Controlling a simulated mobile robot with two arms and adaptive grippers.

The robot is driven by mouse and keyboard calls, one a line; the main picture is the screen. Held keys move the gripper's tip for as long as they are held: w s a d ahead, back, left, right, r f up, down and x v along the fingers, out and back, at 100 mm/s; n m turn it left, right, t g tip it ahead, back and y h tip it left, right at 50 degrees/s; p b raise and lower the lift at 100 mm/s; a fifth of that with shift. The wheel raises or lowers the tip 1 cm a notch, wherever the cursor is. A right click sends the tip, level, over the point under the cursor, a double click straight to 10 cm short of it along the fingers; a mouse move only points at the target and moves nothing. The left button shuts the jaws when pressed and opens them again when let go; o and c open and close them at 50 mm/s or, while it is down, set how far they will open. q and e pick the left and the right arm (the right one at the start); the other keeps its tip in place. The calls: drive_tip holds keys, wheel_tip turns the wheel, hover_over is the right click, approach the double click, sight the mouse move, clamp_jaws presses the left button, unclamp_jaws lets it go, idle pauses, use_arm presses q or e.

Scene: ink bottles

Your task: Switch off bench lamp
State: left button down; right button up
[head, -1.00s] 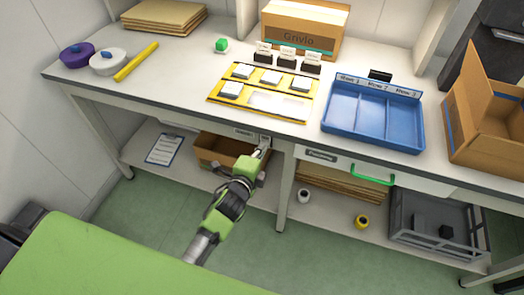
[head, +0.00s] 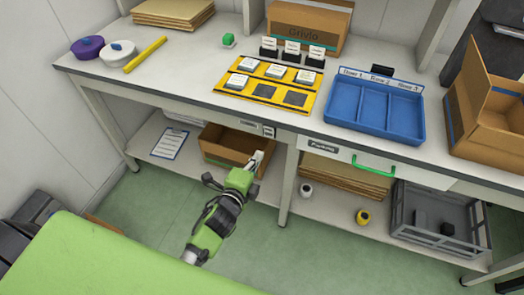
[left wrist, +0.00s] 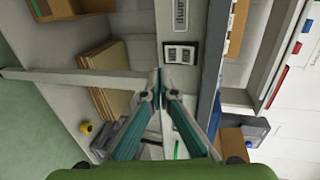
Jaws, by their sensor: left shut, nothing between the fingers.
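The lamp switch (head: 268,131) is a small plate on the bench's front edge, beside a label (head: 248,126). In the left wrist view the switch (left wrist: 179,54) shows pale and dark rocker parts, next to a label reading "Lamp" (left wrist: 181,14). My left gripper (head: 258,157) is shut and empty, a little below and in front of the switch, apart from it. In the left wrist view its fingertips (left wrist: 158,76) meet below the switch. The lamp itself is not visible. My right gripper is not in view.
The bench top holds a yellow board (head: 226,89) with white tiles and dark squares, a blue tray (head: 345,128) and an open carton (head: 490,125). Below are a cardboard box (head: 222,140), a green handle (head: 373,163) and a grey crate (head: 440,240). Green floor lies in front.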

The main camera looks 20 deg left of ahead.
use_arm(q)
drive_tip(key=s, duration=0.6)
drive_tip(key=shift+b, duration=0.3)
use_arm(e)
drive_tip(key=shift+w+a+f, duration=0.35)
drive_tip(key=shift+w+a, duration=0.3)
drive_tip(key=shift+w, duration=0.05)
use_arm(q)
drive_tip(key=shift+a+r, duration=0.1)
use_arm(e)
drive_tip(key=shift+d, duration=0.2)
